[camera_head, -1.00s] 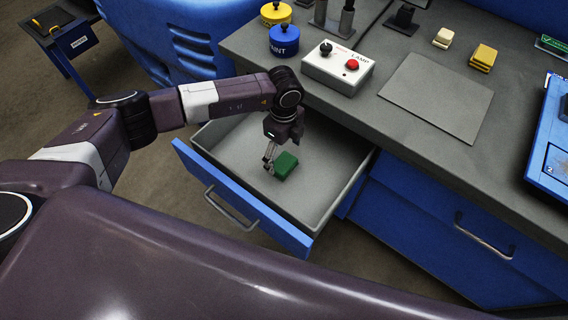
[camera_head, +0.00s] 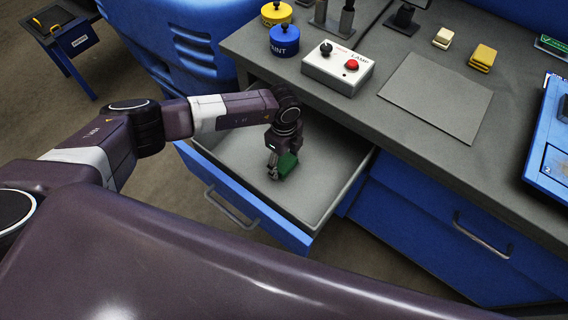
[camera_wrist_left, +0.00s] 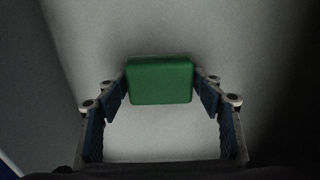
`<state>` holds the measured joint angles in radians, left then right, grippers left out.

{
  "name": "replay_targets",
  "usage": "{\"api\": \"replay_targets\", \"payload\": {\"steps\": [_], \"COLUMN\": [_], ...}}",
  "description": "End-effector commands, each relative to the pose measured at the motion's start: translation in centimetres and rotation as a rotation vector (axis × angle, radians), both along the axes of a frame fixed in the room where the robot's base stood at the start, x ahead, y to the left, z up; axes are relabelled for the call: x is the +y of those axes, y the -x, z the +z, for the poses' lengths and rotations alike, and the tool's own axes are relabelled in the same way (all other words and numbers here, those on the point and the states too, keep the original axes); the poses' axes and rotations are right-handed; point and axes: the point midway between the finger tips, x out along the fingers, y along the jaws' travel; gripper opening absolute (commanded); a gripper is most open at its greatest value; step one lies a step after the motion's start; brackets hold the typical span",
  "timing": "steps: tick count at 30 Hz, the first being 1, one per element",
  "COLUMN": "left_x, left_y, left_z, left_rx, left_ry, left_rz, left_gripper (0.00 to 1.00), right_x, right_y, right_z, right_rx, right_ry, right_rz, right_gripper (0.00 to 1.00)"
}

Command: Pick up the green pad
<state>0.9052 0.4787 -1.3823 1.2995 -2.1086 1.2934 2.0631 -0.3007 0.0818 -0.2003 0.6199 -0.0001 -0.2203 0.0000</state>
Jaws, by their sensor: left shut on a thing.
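The green pad (camera_head: 287,166) is in the open drawer (camera_head: 325,205), a small block with rounded edges. My left gripper (camera_head: 277,171) is over the drawer and shut on the pad. In the left wrist view the green pad (camera_wrist_left: 160,81) sits between the two fingertips of the left gripper (camera_wrist_left: 160,84), one on each side. Whether the pad touches the drawer floor is hard to tell. My right gripper is not in view.
The drawer is pulled out below the grey worktop (camera_head: 440,160), with walls around the gripper. On the worktop are a lamp switch box (camera_head: 338,68), a blue can (camera_head: 284,40), a grey mat (camera_head: 436,97) and yellow blocks (camera_head: 482,58). The rest of the drawer looks empty.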

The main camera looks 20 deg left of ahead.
Motion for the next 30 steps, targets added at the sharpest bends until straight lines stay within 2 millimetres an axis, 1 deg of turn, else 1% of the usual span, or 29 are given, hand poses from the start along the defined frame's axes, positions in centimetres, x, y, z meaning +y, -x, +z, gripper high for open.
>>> {"api": "replay_targets", "payload": {"steps": [8,11,14,17,20,27,30], "left_x": [0.0,0.0,0.0,0.0,0.0,0.0,0.0], "left_y": [0.0,-0.1,-0.1,-0.1,-0.2,-0.2,-0.2], "left_z": [0.2,0.7,1.7,3.4,5.8,12.8,15.3], "left_rx": [-0.001,-0.002,-0.003,-0.004,-0.006,-0.008,-0.006], "left_ry": [0.0,0.001,0.001,0.001,0.002,0.002,0.001], "left_rz": [0.0,-0.001,0.0,-0.001,-0.002,-0.001,-0.001], "left_gripper": [0.37,0.37,0.37,0.37,0.37,0.37,0.37], "right_x": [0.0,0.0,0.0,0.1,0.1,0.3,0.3], "right_y": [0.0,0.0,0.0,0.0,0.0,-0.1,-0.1], "right_z": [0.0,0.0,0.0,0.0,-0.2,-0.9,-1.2], "right_rx": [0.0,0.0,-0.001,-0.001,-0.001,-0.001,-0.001], "right_ry": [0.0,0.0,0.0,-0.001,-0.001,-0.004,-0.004], "right_rz": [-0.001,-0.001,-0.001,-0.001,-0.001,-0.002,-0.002], "right_gripper": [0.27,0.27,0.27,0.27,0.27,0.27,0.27]}}
